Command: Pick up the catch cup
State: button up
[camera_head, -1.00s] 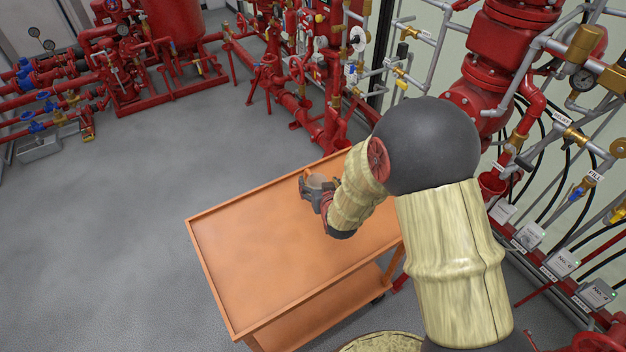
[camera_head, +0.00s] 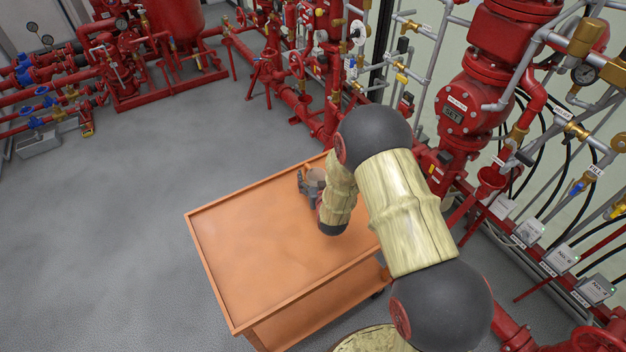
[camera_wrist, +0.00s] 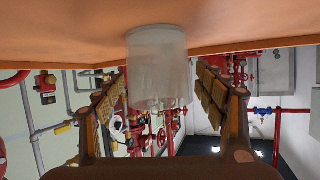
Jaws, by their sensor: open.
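The catch cup (camera_wrist: 156,65) is a translucent, whitish cylinder standing on the orange cart top. In the wrist view, which is upside down, it is between the two padded fingers of my gripper (camera_wrist: 160,82), with gaps on both sides. My gripper is open and low over the cart. In the head view my gripper (camera_head: 310,183) is at the cart's far end, with the cup (camera_head: 316,174) a small pale shape at its fingers, partly hidden.
The orange cart (camera_head: 255,260) has a low raised rim, and its left and near surface is bare. Red pipes and valves (camera_head: 300,100) stand close behind its far end. A wall of pipes and gauges (camera_head: 560,120) runs along the right. Open floor (camera_head: 120,220) lies to the left.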

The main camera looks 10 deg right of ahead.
jog(key=shift+w, duration=0.1)
jog(key=shift+c, duration=1.2)
jog(key=c, duration=1.1)
jog(key=shift+o, duration=0.2)
